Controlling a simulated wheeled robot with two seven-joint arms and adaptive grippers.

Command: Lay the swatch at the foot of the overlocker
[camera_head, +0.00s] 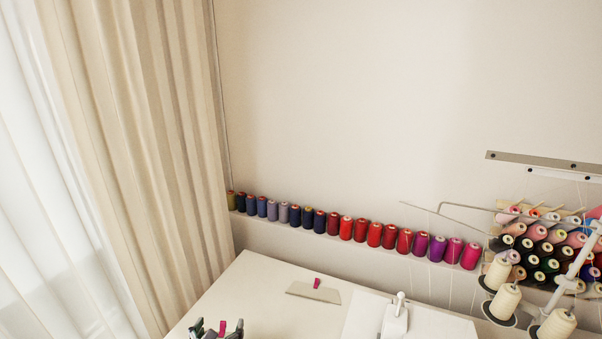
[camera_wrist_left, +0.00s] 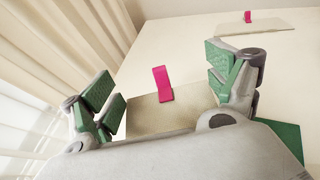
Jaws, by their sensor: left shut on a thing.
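A beige swatch with a pink tab (camera_wrist_left: 162,84) lies between the fingers of my left gripper (camera_wrist_left: 172,92) in the left wrist view. Whether the swatch touches the table cannot be told. A white machine part with a knob (camera_head: 396,318), perhaps the overlocker, stands at the bottom, cut off. My right gripper is not in view.
A second beige piece with a pink tab (camera_head: 313,292) lies farther back on the white table (camera_head: 245,287). Large cream thread cones (camera_head: 503,300) stand on a rack at right. A row of coloured spools (camera_head: 375,235) lines the wall. A curtain (camera_head: 140,150) hangs at left.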

